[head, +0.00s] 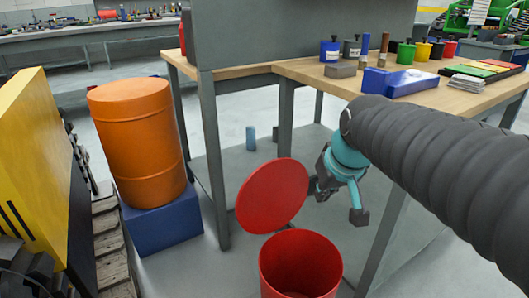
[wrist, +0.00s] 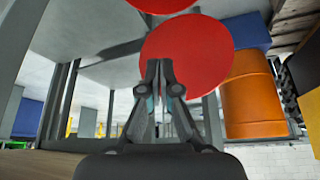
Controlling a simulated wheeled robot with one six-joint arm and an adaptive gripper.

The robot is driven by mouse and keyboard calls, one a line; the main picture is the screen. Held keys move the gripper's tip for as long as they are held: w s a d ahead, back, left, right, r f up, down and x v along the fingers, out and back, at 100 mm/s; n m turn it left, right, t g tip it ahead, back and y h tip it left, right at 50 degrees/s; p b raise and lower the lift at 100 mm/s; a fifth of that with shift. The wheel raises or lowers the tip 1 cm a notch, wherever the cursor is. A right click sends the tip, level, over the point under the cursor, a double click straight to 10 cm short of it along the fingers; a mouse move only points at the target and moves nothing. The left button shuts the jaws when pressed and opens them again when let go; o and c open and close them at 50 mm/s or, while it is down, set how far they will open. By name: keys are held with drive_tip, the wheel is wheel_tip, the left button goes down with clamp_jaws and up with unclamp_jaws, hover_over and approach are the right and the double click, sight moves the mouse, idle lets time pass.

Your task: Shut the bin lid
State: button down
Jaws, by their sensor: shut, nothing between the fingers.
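The red bin (head: 300,264) stands on the floor at the bottom centre of the head view, its top uncovered. Its round red lid (head: 273,195) stands raised and tilted over the bin's far left side. In the wrist view, the lid (wrist: 190,55) is a red disc behind the fingertips, and part of the bin (wrist: 165,5) shows at the top edge. My gripper (wrist: 160,68) is shut and empty, its fingertips in front of the lid. In the head view it is right beside the lid's right edge; I cannot tell whether they touch.
An orange drum (head: 138,140) on a blue block (head: 165,221) stands to the left. A wooden-topped workbench (head: 310,72) with bottles and trays is behind my arm, its grey legs near the bin. A yellow panel (head: 35,160) stands at far left.

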drive_tip(key=w+a+r+n+g+y+p, duration=0.1)
drive_tip(key=w+a+n+p, duration=0.15)
drive_tip(key=w+a, duration=0.6)
drive_tip(key=w+a+r+n+y+p, duration=0.1)
drive_tip(key=w+a+r+n+p, duration=0.2)
drive_tip(key=w, duration=1)
drive_tip(key=w+a+f+m, duration=0.1)
drive_tip(key=w+a+f, duration=0.1)
drive_tip(key=f, duration=0.3)
drive_tip(key=w+a+f+m, duration=0.1)
drive_tip(key=w+a+f, duration=0.1)
drive_tip(key=f, duration=0.4)
drive_tip(key=shift+n, duration=0.25)
drive_tip(key=shift+s+d+b, duration=0.3)
drive_tip(key=shift+s+d, duration=0.3)
drive_tip(key=shift+s, duration=0.35)
drive_tip(key=shift+s+d+b, duration=0.3)
drive_tip(key=shift+s+d, duration=0.3)
drive_tip(key=shift+s, duration=0.3)
